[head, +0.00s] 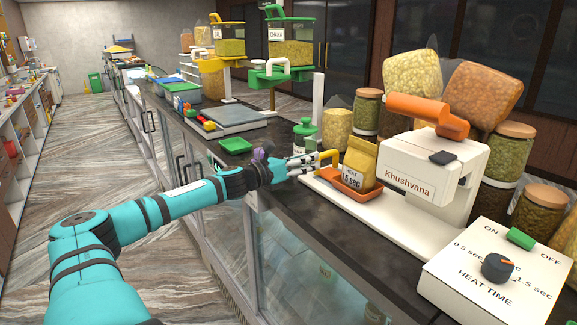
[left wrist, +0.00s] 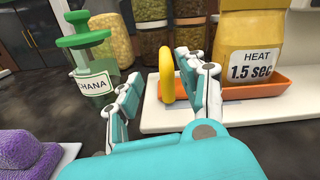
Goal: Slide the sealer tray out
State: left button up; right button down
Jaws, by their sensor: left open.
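The sealer tray (head: 347,183) is a shallow orange tray on the sealer's white base, with a yellow loop handle (head: 329,158) at its left end. A yellow bag (head: 359,162) stands upright in it, labelled "HEAT 1.5 sec" in the left wrist view (left wrist: 250,60). My left gripper (head: 316,163) is open at the handle end. In the left wrist view the handle (left wrist: 166,75) shows between the spread fingers, closer to the right one, which hides part of it and the tray (left wrist: 260,87). I cannot tell if they touch. My right gripper is not in view.
The white sealer (head: 425,180) has an orange lever (head: 428,113). A control box (head: 500,275) with a knob stands front right. A green-topped "CHANA" bottle (left wrist: 90,70) and a purple item (left wrist: 30,155) are close left of the gripper. Jars crowd behind.

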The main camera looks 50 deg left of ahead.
pick_arm(q)
jog(key=shift+s+a, duration=0.2)
jog(key=shift+s, duration=2.5)
